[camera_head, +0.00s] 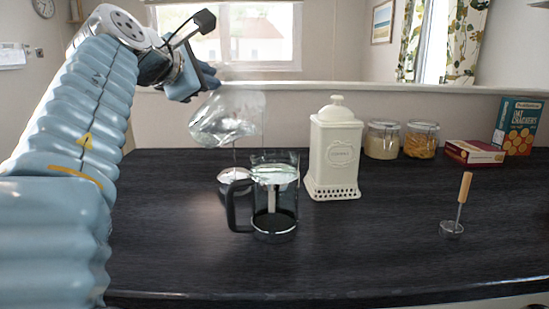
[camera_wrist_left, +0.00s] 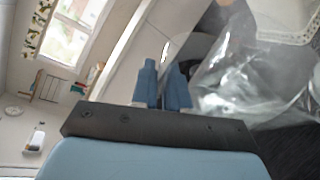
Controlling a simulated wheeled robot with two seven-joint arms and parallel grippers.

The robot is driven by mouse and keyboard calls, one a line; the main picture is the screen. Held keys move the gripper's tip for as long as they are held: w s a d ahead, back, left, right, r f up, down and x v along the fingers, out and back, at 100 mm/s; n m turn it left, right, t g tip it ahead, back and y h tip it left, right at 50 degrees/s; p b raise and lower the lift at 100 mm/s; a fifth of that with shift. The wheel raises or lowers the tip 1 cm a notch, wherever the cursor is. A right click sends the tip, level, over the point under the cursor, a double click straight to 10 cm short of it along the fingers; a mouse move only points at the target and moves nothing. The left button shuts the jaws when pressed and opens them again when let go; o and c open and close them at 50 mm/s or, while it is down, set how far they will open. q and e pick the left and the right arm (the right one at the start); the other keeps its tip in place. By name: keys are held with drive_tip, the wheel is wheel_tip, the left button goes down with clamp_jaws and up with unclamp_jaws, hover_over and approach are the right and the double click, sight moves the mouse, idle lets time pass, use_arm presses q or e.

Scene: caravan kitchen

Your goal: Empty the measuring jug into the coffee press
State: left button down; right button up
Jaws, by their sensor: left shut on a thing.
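My left gripper (camera_head: 207,82) is shut on the clear measuring jug (camera_head: 228,118) and holds it in the air. The jug is tilted, with clear liquid in its lower part; it also shows in the left wrist view (camera_wrist_left: 235,88) beside the fingers (camera_wrist_left: 168,86). The coffee press (camera_head: 274,202) stands upright on the dark counter, below and right of the jug, its black handle to the left. A pale greenish surface shows near its top. I cannot tell whether liquid is passing between them. My right gripper is not in view.
A pale round thing (camera_head: 233,177) sits left of the press rim, with a thin line above it. A cream canister (camera_head: 334,155) stands close right of the press. Jars (camera_head: 382,140), boxes (camera_head: 475,151) and a wooden-handled tool (camera_head: 463,195) are farther right. The front counter is clear.

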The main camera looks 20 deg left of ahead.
sight(226, 64)
use_arm(q)
drive_tip(key=shift+d+r, duration=0.15)
drive_tip(key=shift+r, duration=0.05)
drive_tip(key=shift+r, duration=0.15)
drive_tip(key=shift+s+d+m, duration=0.1)
drive_tip(key=shift+d+m, duration=0.15)
drive_tip(key=shift+m, duration=0.05)
drive_tip(key=shift+s+d+r+m+t, duration=0.1)
drive_tip(key=shift+s+d+m+t, duration=0.15)
drive_tip(key=shift+d+m+t, duration=0.2)
idle(0.8)
drive_tip(key=shift+s+d+r+m+y, duration=0.15)
drive_tip(key=shift+d+r+m+y, duration=0.1)
drive_tip(key=shift+d, duration=0.2)
drive_tip(key=shift+s+d+r+m+y, duration=0.1)
drive_tip(key=shift+s+d+m+y, duration=0.1)
drive_tip(key=shift+d, duration=0.2)
drive_tip(key=shift+s+d+r+m+t+b, duration=0.15)
drive_tip(key=shift+d+r+m+t+b, duration=0.05)
drive_tip(key=shift+d+b, duration=0.2)
drive_tip(key=shift+s+d+r+m+t+b, duration=0.15)
drive_tip(key=shift+d+m+b, duration=0.1)
drive_tip(key=shift+d, duration=0.1)
drive_tip(key=shift+s+d+r+m+t, duration=0.3)
drive_tip(key=shift+d+r+m, duration=0.3)
drive_tip(key=shift+d, duration=0.2)
idle(0.6)
drive_tip(key=shift+s+d+r+m+b, duration=0.15)
drive_tip(key=shift+d+r+m+b, duration=0.05)
drive_tip(key=shift+d+m+b, duration=0.2)
